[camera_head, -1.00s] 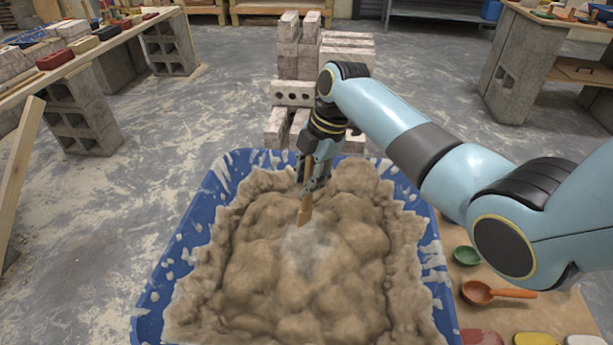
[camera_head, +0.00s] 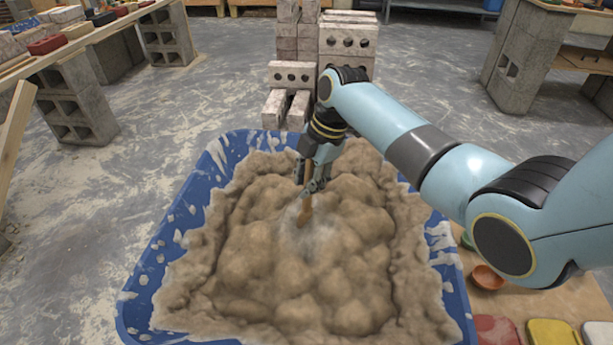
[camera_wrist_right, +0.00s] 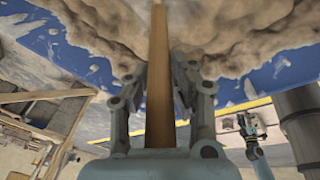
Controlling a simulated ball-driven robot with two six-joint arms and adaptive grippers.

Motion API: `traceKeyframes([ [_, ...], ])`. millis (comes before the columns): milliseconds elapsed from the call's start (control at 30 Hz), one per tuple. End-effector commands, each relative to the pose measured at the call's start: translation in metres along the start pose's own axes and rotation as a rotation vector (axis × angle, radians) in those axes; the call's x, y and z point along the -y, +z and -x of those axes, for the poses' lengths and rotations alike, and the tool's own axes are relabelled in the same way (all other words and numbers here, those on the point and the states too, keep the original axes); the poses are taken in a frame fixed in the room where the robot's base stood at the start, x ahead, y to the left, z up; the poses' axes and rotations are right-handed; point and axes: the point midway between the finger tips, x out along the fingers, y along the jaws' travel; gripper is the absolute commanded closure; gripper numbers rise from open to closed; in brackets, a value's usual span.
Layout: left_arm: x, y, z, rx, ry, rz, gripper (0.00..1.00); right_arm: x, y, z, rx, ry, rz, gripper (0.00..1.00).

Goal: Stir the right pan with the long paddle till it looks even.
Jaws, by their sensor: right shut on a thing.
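A blue tub (camera_head: 163,250) with white splashes on its rim holds a lumpy heap of brown mortar (camera_head: 270,245). A pale grey patch (camera_head: 306,232) lies on the heap near its middle. My right gripper (camera_head: 313,181) is over the mortar, shut on the wooden paddle (camera_head: 306,208), whose lower end meets the mortar at the pale patch. In the right wrist view, the paddle's shaft (camera_wrist_right: 160,75) runs between the fingers of the right gripper (camera_wrist_right: 160,80) toward the mortar. The left gripper is not in the head view.
Stacked bricks and blocks (camera_head: 348,45) stand just beyond the tub. At its right lie an orange bowl (camera_head: 487,278) and red and yellow items (camera_head: 553,332) on a board. Benches on concrete blocks (camera_head: 75,100) stand at left and right, with open floor between.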

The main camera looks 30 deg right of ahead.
Motion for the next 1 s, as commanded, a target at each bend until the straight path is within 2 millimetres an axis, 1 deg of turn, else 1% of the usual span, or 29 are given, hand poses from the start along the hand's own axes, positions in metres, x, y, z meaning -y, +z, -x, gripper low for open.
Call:
traceKeyframes([
  [33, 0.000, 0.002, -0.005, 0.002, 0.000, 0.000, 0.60, 0.002, 0.002, -0.007, -0.001, -0.003, -0.001, 1.00],
  [700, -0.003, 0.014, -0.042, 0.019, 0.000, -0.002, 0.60, 0.012, 0.014, -0.065, -0.001, -0.003, -0.001, 1.00],
  [1000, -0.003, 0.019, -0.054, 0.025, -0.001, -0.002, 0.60, 0.015, 0.019, -0.083, -0.001, -0.002, 0.000, 1.00],
])
